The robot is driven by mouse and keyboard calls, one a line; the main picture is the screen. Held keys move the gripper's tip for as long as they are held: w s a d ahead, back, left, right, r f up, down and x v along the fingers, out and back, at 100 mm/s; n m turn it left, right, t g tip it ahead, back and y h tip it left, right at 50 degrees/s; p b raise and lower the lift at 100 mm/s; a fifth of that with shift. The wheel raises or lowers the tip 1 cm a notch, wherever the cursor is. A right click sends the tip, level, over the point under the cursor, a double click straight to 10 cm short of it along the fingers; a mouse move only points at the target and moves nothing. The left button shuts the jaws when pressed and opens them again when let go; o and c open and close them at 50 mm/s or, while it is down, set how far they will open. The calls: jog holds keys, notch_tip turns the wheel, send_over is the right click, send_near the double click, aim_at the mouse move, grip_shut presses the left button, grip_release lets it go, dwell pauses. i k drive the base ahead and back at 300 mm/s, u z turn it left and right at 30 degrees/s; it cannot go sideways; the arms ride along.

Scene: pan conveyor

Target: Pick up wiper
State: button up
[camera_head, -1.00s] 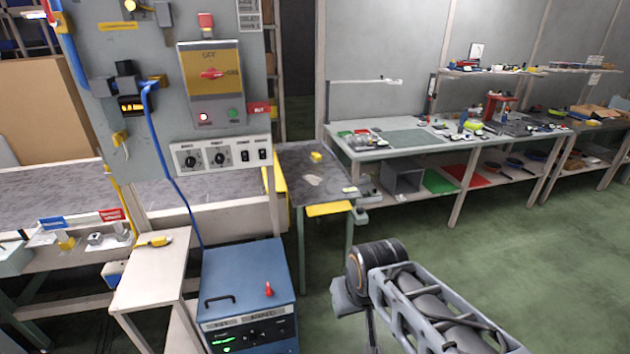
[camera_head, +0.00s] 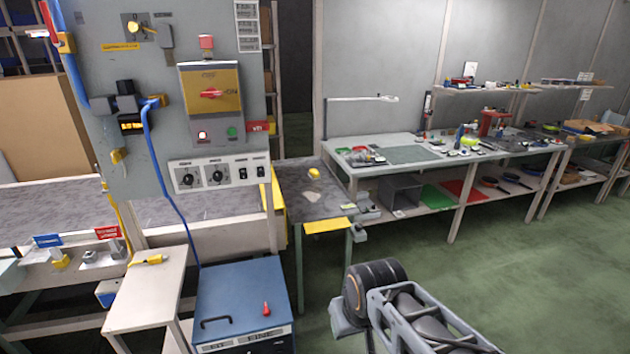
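I cannot tell for sure which thing is the wiper. A small yellow tool (camera_head: 148,260) lies flat on the pale side table (camera_head: 148,290) at the lower left and may be it. A yellow block (camera_head: 314,173) sits on the grey end table (camera_head: 300,204) in the middle, beside a pale flat patch. My arm enters at the lower right, over the green floor, well right of the side table. Its fingers do not show, so nothing tells what they hold.
A blue cabinet (camera_head: 240,305) with a handle and red knob stands right of the side table. A grey control panel (camera_head: 90,50) with a blue cable rises above. A cluttered workbench (camera_head: 365,168) runs along the back wall. Green floor (camera_head: 530,270) is clear at right.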

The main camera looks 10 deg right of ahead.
aim_at(314, 175)
jog(key=z, duration=0.25)
jog(key=k, duration=0.45)
jog(key=z, duration=1.25)
jog(key=i, duration=2.35)
jog(key=u, duration=0.3)
jog(key=i, duration=1.25)
jog(key=u, duration=1.9)
jog(key=i, duration=0.95)
jog(key=u, duration=0.85)
